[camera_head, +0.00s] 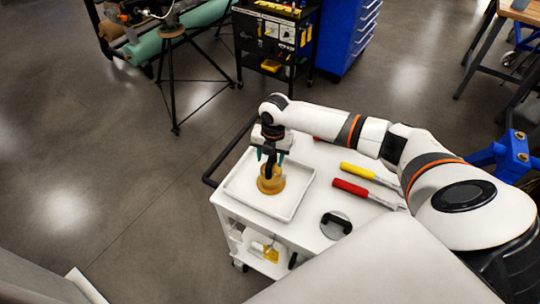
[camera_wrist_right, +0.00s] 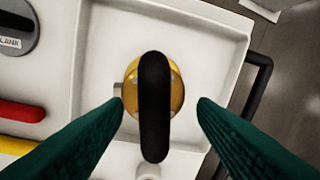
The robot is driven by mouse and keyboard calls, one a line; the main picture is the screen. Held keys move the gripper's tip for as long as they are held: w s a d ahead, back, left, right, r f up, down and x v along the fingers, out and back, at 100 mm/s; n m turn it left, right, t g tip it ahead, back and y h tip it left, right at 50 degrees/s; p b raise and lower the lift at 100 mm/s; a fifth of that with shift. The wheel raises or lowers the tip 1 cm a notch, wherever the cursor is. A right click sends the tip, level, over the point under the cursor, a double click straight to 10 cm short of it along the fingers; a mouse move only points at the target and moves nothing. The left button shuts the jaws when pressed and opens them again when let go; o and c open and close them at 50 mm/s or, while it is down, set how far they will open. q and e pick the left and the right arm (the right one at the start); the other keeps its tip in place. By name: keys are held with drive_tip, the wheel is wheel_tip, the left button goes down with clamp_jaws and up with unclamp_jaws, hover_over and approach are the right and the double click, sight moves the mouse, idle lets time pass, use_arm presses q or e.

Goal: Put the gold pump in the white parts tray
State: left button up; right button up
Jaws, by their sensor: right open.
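The gold pump (camera_head: 271,184), with a black handle on top, stands upright inside the white parts tray (camera_head: 291,207) on the white cart. My right gripper (camera_head: 270,156) is directly above the pump. In the right wrist view, the gripper's green fingers (camera_wrist_right: 161,103) are spread on either side of the pump's black handle (camera_wrist_right: 154,105) with gaps to both. The gold body (camera_wrist_right: 176,88) shows below the handle, and the tray floor (camera_wrist_right: 215,50) surrounds it. My left gripper is not in view.
A yellow-handled tool (camera_head: 357,170) and a red-handled tool (camera_head: 350,187) lie on the cart right of the tray. A grey disc with a black bar (camera_head: 335,225) lies nearer the front. A black cart handle (camera_head: 228,152) runs along the left side. A blue cabinet (camera_head: 345,35) stands behind.

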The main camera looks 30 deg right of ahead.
drive_tip(key=shift+r, duration=0.1)
wheel_tip(320, 180, up, 5)
drive_tip(key=p, duration=0.5)
drive_tip(key=shift+s+d, duration=0.1)
drive_tip(key=shift+d+r+p, duration=0.1)
drive_tip(key=shift+r+p, duration=0.2)
drive_tip(key=shift+r, duration=0.7)
drive_tip(key=shift+s, duration=0.1)
